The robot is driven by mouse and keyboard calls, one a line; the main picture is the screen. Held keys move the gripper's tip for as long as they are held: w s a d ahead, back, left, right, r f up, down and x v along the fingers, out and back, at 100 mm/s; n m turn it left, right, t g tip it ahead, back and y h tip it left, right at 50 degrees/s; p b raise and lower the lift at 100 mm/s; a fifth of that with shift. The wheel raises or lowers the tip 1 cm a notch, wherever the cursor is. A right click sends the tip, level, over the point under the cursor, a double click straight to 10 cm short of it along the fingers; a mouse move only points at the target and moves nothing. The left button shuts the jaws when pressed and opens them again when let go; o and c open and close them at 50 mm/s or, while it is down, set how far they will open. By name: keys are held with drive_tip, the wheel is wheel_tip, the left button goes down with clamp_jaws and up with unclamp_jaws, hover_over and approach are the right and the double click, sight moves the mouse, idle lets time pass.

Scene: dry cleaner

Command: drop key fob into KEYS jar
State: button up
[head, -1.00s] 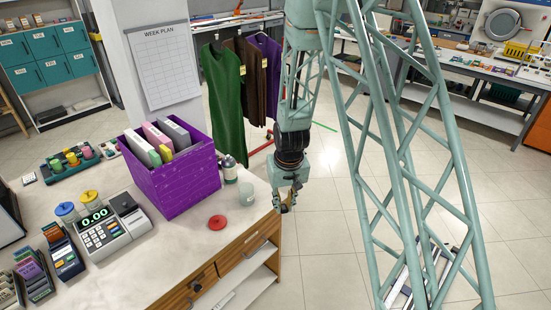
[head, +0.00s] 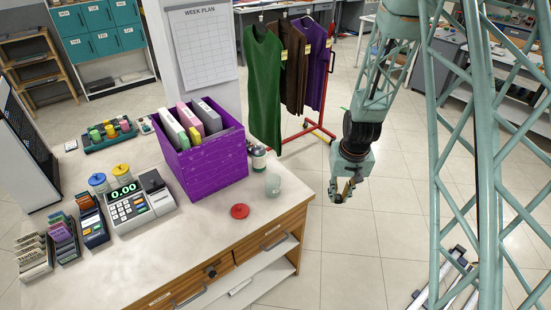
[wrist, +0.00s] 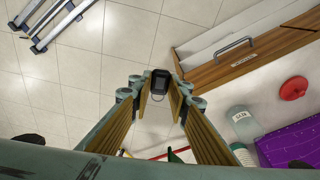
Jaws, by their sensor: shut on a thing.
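The small black key fob (wrist: 160,82) with a metal ring is held between the fingertips of my gripper (wrist: 159,90) in the wrist view. In the head view my gripper (head: 340,195) hangs over the floor, just right of the counter's edge; the fob is hard to make out there. The clear, open glass jar (head: 273,186) stands on the counter near its right edge. It also shows in the wrist view (wrist: 241,122), with a white label too small to read for sure. A round red lid (head: 240,211) lies on the counter beside the jar.
A purple bin (head: 215,172) with folders stands behind the jar, with a small bottle (head: 258,157) beside it. A cash register (head: 129,204) stands to the left. Garments hang on a red rack (head: 318,129) behind. The counter front around the lid is clear.

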drive_tip(key=shift+w+a, duration=0.15)
drive_tip(key=shift+w, duration=0.05)
drive_tip(key=w+a+r+n+g+p, duration=0.1)
drive_tip(key=w+a+n, duration=0.3)
drive_tip(key=a+n, duration=0.3)
drive_tip(key=w+a+r+n+g+y+p, duration=0.1)
drive_tip(key=w+a+r+n+p, duration=0.1)
drive_tip(key=w+a+n, duration=0.3)
drive_tip(key=w+a+r+n+g+p, duration=0.1)
drive_tip(key=w+a+n, duration=0.4)
drive_tip(key=a+n, duration=0.6)
drive_tip(key=n, duration=0.2)
drive_tip(key=shift+a+r+n, duration=0.25)
drive_tip(key=shift+r+n, duration=0.1)
drive_tip(key=shift+n, duration=0.05)
drive_tip(key=shift+f, duration=0.15)
drive_tip(key=shift+f+b, duration=0.35)
drive_tip(key=shift+f, duration=2.5)
